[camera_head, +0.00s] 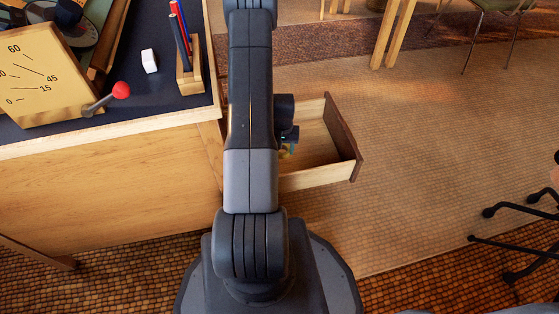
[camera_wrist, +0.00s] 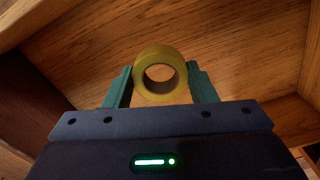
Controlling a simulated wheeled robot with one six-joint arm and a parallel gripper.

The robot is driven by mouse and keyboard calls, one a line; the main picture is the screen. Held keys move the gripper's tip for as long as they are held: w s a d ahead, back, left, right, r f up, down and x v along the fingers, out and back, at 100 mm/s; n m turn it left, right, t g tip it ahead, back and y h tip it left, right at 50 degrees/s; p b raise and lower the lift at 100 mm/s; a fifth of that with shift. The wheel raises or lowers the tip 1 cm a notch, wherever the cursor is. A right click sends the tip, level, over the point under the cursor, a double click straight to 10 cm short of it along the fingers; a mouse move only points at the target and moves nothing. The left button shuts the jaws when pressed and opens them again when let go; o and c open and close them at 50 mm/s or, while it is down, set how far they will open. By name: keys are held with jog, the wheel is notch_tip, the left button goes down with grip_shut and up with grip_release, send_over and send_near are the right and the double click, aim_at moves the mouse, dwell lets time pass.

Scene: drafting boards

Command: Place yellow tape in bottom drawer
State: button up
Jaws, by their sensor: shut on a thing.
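The yellow tape (camera_wrist: 143,91) is a small roll held upright between the two green fingers of my gripper (camera_wrist: 160,88) in the wrist view. My gripper is shut on it. An open wooden drawer (camera_head: 347,140) sticks out from the right side of the desk in the head view. My arm covers part of the drawer, and only a small yellowish bit near the gripper shows beside it. In the wrist view, wooden panels (camera_wrist: 200,30) surround the tape, with a corner at the right. I cannot tell whether the tape touches any wood.
The dark desk top (camera_head: 120,75) holds a wooden angle gauge (camera_head: 45,75) with a red-knobbed lever, a white block (camera_head: 149,60) and a pen holder (camera_head: 190,78). A wheeled chair base (camera_head: 520,240) stands at the right. The floor between is clear.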

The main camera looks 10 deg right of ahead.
notch_tip(320, 180, down, 9)
jog(key=b, duration=0.2)
jog(key=shift+r+b, duration=0.2)
jog(key=shift+b, duration=0.15)
jog(key=shift+f, duration=0.2)
jog(key=o, duration=1)
jog(key=shift+r, duration=0.1)
notch_tip(320, 180, up, 12)
jog(key=p, duration=0.4)
jog(key=shift+r, duration=0.1)
